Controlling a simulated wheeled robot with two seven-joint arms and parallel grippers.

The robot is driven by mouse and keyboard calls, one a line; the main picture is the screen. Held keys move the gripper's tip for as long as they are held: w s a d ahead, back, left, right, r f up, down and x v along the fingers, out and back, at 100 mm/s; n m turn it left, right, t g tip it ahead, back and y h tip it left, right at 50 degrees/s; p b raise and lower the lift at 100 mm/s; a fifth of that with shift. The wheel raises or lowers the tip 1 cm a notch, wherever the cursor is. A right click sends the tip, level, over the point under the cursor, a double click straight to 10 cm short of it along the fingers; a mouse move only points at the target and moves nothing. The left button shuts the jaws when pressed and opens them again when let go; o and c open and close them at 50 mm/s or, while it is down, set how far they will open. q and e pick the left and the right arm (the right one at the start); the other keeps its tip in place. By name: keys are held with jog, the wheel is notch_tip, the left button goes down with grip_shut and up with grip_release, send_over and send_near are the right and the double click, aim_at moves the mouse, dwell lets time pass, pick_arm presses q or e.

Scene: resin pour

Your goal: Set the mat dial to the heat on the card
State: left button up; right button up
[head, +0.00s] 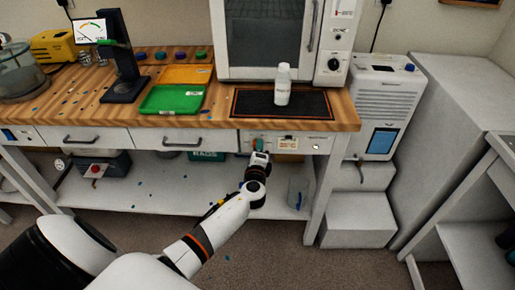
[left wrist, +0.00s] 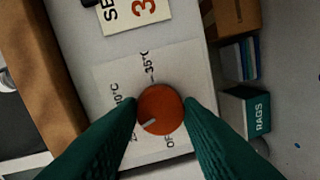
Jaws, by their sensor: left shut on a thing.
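The mat dial is an orange-red round knob (left wrist: 160,109) on a pale panel in the left wrist view. Its white pointer mark faces lower left, towards a partly hidden label starting with 2. Labels around it include 35°C and a partly covered OFF. My left gripper (head: 259,146), with green fingers (left wrist: 160,112), is shut on the knob at the bench front. The card (head: 288,142) is beside the dial on the front panel; in the left wrist view its cropped edge (left wrist: 130,14) shows "SE" and an orange 3. The heat mat (head: 248,103) is black with an orange border.
A white bottle (head: 283,86) stands on the mat. Behind is a white oven (head: 335,63). Green (head: 172,99) and orange trays lie to the left. A drawer (head: 181,139) is left of the dial. A RAGS box (left wrist: 247,112) sits below on the shelf.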

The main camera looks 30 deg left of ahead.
pick_arm(q)
jog(key=m+p, duration=0.2)
jog(key=m, duration=0.4)
jog(key=m+y+p, duration=0.1)
jog(key=m+p, duration=0.2)
jog(key=m, duration=0.4)
jog(key=m+y+p, duration=0.1)
jog(key=m+p, duration=0.1)
jog(key=m, duration=0.5)
jog(key=shift+d+f, duration=0.1)
jog(key=shift+f, duration=0.15)
jog(key=shift+m, duration=0.4)
jog(key=o, duration=1)
jog(key=shift+c, duration=0.2)
jog(key=shift+s, duration=0.1)
jog(key=v, duration=1.2)
jog(key=shift+r+p, duration=0.15)
jog(key=shift+p, duration=0.3)
